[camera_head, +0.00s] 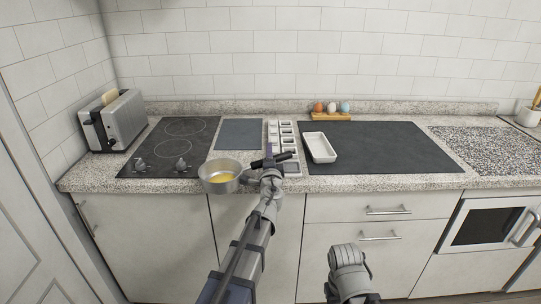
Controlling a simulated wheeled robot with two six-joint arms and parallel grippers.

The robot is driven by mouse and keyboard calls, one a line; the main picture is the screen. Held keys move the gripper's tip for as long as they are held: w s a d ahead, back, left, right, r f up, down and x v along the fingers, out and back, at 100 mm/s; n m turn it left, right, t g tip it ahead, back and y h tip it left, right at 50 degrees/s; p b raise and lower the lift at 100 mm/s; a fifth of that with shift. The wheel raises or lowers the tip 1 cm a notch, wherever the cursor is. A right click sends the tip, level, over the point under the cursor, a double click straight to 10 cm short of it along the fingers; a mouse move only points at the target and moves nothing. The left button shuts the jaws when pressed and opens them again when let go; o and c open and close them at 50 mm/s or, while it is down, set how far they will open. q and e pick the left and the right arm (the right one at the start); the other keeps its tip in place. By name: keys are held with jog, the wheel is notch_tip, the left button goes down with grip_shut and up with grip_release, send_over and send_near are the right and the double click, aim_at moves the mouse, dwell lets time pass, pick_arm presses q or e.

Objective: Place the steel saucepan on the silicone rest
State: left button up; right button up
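The steel saucepan (220,178), with something yellow inside, is at the counter's front edge, right of the cooktop's front corner. Its base overlaps the edge in the picture, and it looks held above the counter. My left gripper (271,161) is just right of the pan, at its handle side, and appears shut on the handle. The wrist hides part of the handle. A plain blue-grey mat (240,133), which looks like the silicone rest, lies flat and bare behind the pan, right of the cooktop. Part of my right arm shows at the bottom, but its gripper does not.
The black cooktop (175,142) and a toaster (113,120) are at left. A pale slotted rack (283,127) stands right of the mat. A white dish (319,147) lies on a large dark mat (390,150). An egg holder (331,116) is behind.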

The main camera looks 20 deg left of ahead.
pick_arm(q)
jog(key=v, duration=1.2)
jog(key=shift+f, duration=0.1)
